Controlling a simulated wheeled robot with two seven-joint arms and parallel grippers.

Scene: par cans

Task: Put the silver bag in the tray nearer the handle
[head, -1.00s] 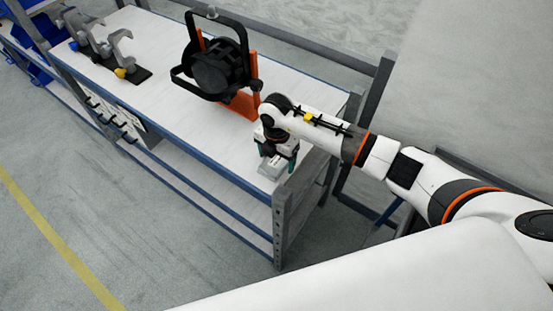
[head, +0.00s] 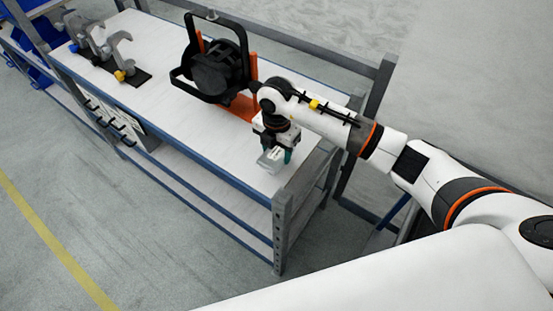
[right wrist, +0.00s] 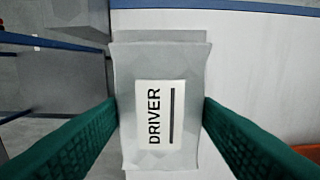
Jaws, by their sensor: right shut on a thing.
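The silver bag (head: 270,160) is a small grey packet with a white label reading "DRIVER". It hangs in my right gripper (head: 277,153), over the near right end of the bench top. In the right wrist view the bag (right wrist: 190,68) sits between the green finger pads of my right gripper (right wrist: 160,112), which are shut on its two sides. The bench top shows beneath and beside it. My left gripper is out of view.
A black par can (head: 215,70) in a yoke stands on the white bench (head: 165,95), with an orange part (head: 241,106) beside it. Grey clamps (head: 118,55) stand at the far left end. The bench top in front of the lamp is clear.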

